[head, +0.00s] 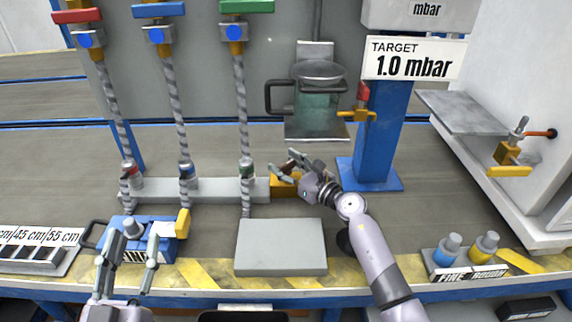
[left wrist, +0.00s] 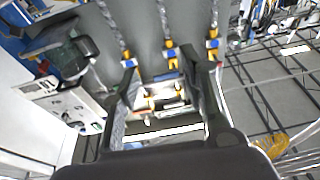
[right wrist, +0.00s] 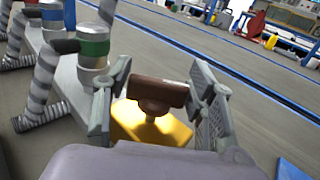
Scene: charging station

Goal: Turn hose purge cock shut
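A cock with a yellow body (head: 284,186) sits at the right end of the grey hose manifold; it also shows in the right wrist view as a yellow block (right wrist: 158,128) with a brown bar handle (right wrist: 157,90). My right gripper (head: 297,163) is at this cock, its fingers apart on either side of the handle. I cannot tell whether the fingertips touch the handle. The head view mostly hides the handle behind the gripper. My left gripper (head: 142,250) is open, with no held object visible, in front of the blue box.
Several grey spiral hoses (head: 240,110) rise from the manifold (head: 210,190). A grey plate (head: 282,247) lies in front. A blue post (head: 378,140) bears the 1.0 mbar sign. A glass pot (head: 318,95) hangs behind. Another yellow cock (head: 510,170) is at the right.

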